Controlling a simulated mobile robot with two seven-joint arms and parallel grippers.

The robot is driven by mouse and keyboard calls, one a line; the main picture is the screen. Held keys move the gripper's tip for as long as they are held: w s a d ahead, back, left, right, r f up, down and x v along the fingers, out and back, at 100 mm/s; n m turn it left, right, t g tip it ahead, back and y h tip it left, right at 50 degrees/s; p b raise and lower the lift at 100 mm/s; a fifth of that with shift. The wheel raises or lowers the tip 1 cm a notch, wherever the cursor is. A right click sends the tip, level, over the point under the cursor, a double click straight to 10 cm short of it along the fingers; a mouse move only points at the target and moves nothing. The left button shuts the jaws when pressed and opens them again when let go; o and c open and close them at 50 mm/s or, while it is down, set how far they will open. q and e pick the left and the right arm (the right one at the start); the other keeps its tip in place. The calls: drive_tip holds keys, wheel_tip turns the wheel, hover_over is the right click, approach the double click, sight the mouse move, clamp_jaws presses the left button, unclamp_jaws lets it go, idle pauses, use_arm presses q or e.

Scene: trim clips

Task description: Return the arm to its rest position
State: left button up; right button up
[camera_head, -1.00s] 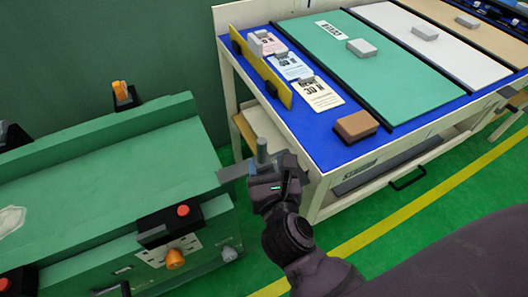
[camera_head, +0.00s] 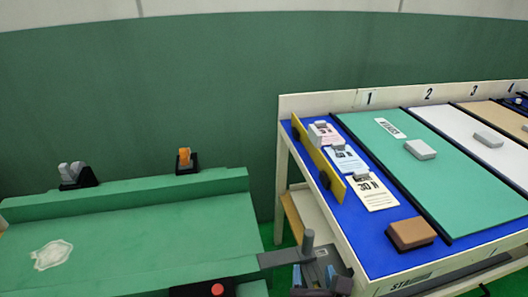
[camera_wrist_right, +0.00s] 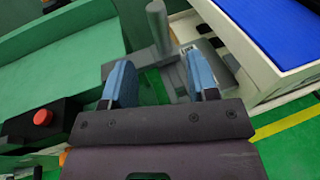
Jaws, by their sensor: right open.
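My right gripper (camera_head: 318,272) shows at the bottom edge of the head view, near the gap between the green bench and the white-framed table. In the right wrist view, its two blue fingers stand apart with nothing held between them (camera_wrist_right: 160,82). A grey upright post (camera_head: 308,244) on a flat grey bar (camera_head: 284,257) stands close to the gripper. In the wrist view the post (camera_wrist_right: 158,28) is beyond the fingertips; I cannot tell the exact distance. My left gripper is not in view.
The green bench (camera_head: 130,235) lies left, with an orange clip (camera_head: 184,157) at its back and a red button (camera_wrist_right: 43,117) at its front. The table's blue top (camera_head: 365,235) at right bears cards, a brown block (camera_head: 411,233) and a yellow rail (camera_head: 318,160).

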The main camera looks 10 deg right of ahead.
drive_tip(key=s+d+r+n+t+y+p, duration=0.1)
drive_tip(key=s+d+r+n+y+p, duration=0.15)
drive_tip(key=n, duration=0.85)
drive_tip(key=s+d+r+n+t+y+p, duration=0.15)
drive_tip(key=s+n+p, duration=0.25)
drive_tip(key=n, duration=0.7)
use_arm(q)
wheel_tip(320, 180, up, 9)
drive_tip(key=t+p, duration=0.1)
drive_tip(key=p, duration=0.4)
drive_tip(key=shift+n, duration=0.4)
use_arm(e)
drive_tip(key=s+d+f+n+g, duration=0.7)
drive_tip(key=s+f+n, duration=0.3)
drive_tip(key=n, duration=0.7)
drive_tip(key=shift+s+d+n, duration=0.4)
drive_tip(key=shift+s+d, duration=0.25)
drive_tip(key=shift+s, duration=0.2)
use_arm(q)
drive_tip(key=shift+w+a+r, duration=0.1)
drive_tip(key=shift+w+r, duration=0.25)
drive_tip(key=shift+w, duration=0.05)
